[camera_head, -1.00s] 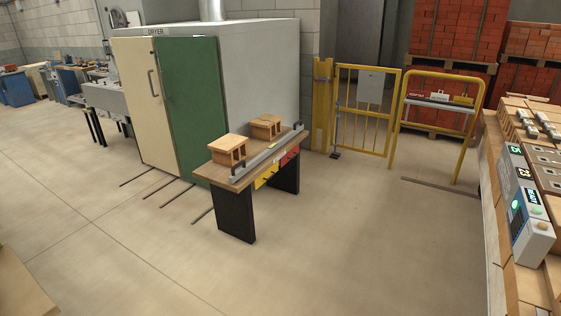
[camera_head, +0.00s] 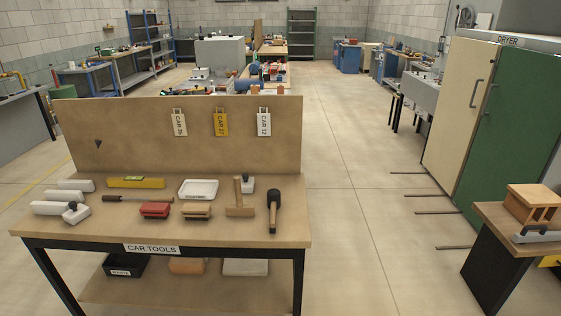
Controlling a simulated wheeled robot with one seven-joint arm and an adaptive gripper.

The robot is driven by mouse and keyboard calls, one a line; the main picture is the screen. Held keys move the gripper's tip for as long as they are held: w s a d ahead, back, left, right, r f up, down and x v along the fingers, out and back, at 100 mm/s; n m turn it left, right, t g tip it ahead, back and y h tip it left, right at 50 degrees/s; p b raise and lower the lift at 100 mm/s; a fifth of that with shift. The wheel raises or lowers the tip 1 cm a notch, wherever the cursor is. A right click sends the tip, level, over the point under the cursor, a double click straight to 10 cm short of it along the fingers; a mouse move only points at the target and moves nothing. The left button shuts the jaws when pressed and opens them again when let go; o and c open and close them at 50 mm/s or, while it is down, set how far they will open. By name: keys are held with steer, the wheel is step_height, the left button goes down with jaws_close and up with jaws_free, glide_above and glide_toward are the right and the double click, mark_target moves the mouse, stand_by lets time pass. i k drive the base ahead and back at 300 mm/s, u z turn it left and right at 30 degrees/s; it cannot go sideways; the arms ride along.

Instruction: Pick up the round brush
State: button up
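I cannot make out a round brush for certain. A wooden table labelled CAR TOOLS (camera_head: 270,232) stands at the left front. On it lie a red brush-like tool (camera_head: 155,209) and a wooden brush-like tool (camera_head: 197,210), both oblong. A dark-headed tool (camera_head: 273,205) lies at the table's right end; its exact kind is unclear. My gripper is not in view.
The table also holds a white tray (camera_head: 198,189), a yellow level (camera_head: 136,182) and white blocks (camera_head: 46,208). A tall back panel (camera_head: 120,135) rises behind them.

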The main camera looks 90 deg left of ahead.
mark_target(104, 198)
steer(key=u, duration=3.45)
steer(key=k, duration=0.1)
steer(key=u, duration=0.4)
steer(key=i, duration=1.6)
steer(key=u, duration=0.45)
steer(key=k, duration=0.7)
steer(key=u, duration=0.15)
steer(key=i, duration=0.45)
steer(key=u, duration=0.05)
